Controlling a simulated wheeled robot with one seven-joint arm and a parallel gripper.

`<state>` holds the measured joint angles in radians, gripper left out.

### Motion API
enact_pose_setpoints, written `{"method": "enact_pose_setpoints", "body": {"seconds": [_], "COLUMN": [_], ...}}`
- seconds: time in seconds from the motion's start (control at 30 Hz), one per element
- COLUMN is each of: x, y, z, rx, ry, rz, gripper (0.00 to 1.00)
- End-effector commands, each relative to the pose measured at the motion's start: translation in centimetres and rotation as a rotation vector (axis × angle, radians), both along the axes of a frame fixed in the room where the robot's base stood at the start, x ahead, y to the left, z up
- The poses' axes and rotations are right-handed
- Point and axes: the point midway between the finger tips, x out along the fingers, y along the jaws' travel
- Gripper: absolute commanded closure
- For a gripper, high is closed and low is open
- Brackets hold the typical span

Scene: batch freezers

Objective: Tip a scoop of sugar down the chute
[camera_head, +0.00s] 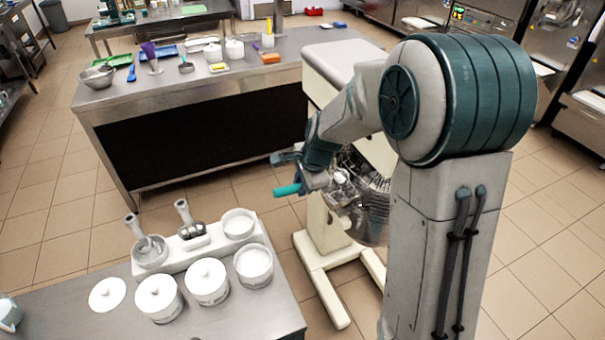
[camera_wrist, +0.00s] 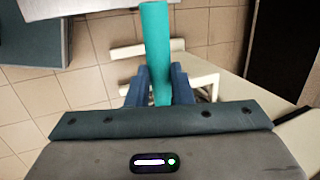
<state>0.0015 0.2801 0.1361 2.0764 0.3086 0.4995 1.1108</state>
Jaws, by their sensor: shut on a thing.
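My gripper (camera_head: 287,174) is shut on a teal handle (camera_head: 287,190), in front of the mixer and above the floor gap between the two tables. The floor mixer (camera_head: 330,225) is cream, with a metal bowl and wire guard (camera_head: 372,215) partly hidden by my arm. I cannot pick out a chute with certainty.
The near steel table (camera_head: 262,318) bears lidded white tubs (camera_head: 207,280), open tubs of white stuff (camera_head: 253,264), a loose lid (camera_head: 107,294) and two scoops in a white holder (camera_head: 180,262). A far steel counter (camera_head: 120,105) holds bowls and utensils. Tiled floor is clear at left.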

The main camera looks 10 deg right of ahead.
Motion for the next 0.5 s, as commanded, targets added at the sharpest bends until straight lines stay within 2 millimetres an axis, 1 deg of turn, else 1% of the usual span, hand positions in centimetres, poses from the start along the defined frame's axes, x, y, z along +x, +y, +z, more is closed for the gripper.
{"method": "enact_pose_setpoints", "body": {"seconds": [0.03, 0.1, 0.43, 0.5], "x": [0.1, 0.4, 1.2, 1.0], "y": [0.1, 0.3, 0.4, 0.3], "z": [0.6, 0.0, 0.2, 1.2], "rx": [-0.008, -0.022, -0.102, -0.1], "ry": [0.021, 0.069, 0.307, 0.302], "rz": [0.003, 0.004, 0.002, 0.0], "gripper": [1.0, 1.0, 1.0, 1.0]}}
